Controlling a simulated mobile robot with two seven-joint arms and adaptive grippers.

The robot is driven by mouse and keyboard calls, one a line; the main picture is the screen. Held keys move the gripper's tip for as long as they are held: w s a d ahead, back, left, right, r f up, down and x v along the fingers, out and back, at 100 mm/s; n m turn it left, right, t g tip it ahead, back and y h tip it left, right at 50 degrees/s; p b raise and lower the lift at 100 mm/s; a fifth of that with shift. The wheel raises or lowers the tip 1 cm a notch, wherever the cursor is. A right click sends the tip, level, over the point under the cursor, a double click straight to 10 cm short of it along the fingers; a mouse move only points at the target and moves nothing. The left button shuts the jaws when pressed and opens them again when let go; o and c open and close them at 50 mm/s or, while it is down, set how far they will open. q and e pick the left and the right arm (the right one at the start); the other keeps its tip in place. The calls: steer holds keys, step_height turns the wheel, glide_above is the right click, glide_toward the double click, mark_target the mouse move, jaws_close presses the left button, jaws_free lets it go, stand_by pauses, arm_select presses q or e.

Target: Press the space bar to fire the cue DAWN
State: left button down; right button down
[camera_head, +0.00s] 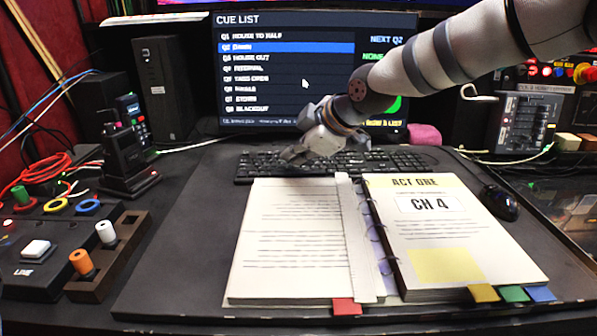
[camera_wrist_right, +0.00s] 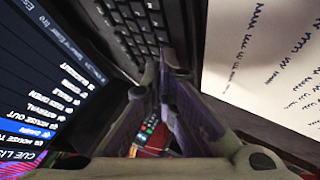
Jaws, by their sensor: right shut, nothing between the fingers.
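The black keyboard (camera_head: 405,160) lies flat behind the open script binder and in front of the monitor. It also shows in the right wrist view (camera_wrist_right: 135,28). My right gripper (camera_head: 290,157) is over the left-middle part of the keyboard, shut and empty, with its fingers pointing left and down. In the right wrist view its fingertips (camera_wrist_right: 166,68) meet beside the keys; I cannot tell whether they touch any. I cannot pick out the space bar. The monitor (camera_head: 270,85) shows a cue list with the Q2 Dawn row (camera_head: 285,48) highlighted in blue. My left gripper is not in view.
The open script binder (camera_head: 290,235) lies close in front of the keyboard, with a mouse (camera_head: 499,203) to its right. A button box (camera_head: 35,250) and a holder with orange and white pegs (camera_head: 125,245) stand at left. The mat left of the binder is clear.

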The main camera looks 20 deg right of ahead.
mark_target(296, 173)
steer(key=shift+f, duration=0.15)
stand_by(0.3)
steer(key=shift+f, duration=0.25)
steer(key=shift+f, duration=0.4)
stand_by(0.6)
steer(key=shift+r, duration=0.8)
steer(key=shift+r+p, duration=0.4)
steer(key=shift+r, duration=2.15)
